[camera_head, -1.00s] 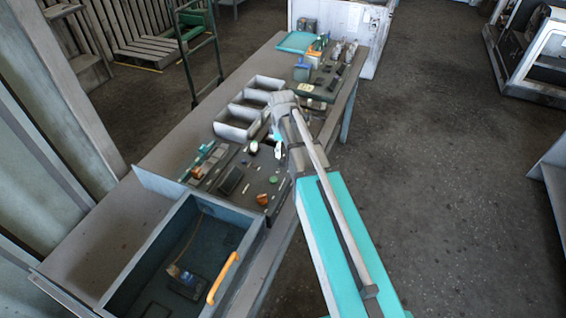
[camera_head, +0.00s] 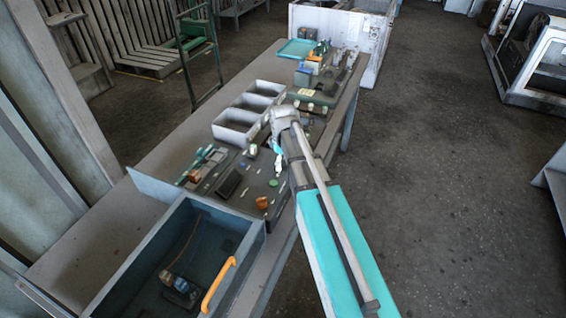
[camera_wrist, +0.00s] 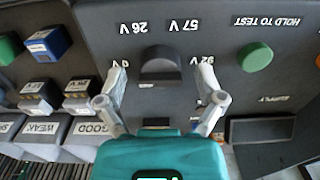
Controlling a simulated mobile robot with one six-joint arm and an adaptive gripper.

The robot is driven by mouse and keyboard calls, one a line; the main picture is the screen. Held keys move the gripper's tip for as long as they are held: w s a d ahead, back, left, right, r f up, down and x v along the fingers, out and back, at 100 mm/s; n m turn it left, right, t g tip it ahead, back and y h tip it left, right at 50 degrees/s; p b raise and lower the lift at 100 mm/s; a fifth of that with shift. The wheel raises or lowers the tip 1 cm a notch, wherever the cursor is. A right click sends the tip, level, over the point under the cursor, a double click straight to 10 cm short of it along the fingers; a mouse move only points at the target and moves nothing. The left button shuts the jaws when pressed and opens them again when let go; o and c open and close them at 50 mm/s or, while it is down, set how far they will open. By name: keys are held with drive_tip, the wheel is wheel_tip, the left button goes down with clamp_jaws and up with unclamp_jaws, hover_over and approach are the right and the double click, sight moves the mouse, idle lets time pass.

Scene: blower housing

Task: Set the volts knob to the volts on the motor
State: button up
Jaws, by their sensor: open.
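The volts knob (camera_wrist: 160,66) is a dark, rounded knob on the grey test panel (camera_wrist: 225,95) in the wrist view. Printed volt marks, upside down here, surround it; two look like 26 V and 57 V, and the outer two are partly covered by my fingers. Which mark the knob points to is unclear. My gripper (camera_wrist: 162,88) is open, with one finger on each side of the knob and visible gaps between. In the head view my gripper (camera_head: 277,147) is over the panel, mostly hidden by my arm. I cannot identify the motor or read its volts.
A green button (camera_wrist: 255,57) marked HOLD TO TEST sits right of the knob. Bins marked GOOD (camera_wrist: 92,128) and WEAK (camera_wrist: 42,127) and small parts lie left. An open drawer-like box with an orange handle (camera_head: 218,285) stands at the bench's near end.

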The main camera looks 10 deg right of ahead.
drive_tip(key=shift+c, duration=0.2)
drive_tip(key=c, duration=1.1)
drive_tip(key=shift+m, duration=0.5)
drive_tip(key=m, duration=0.4)
drive_tip(key=shift+m, duration=0.3)
drive_tip(key=m, duration=1.2)
drive_tip(key=shift+s+m, duration=0.1)
drive_tip(key=shift+m, duration=0.3)
drive_tip(key=m, duration=0.5)
drive_tip(key=shift+m, duration=0.3)
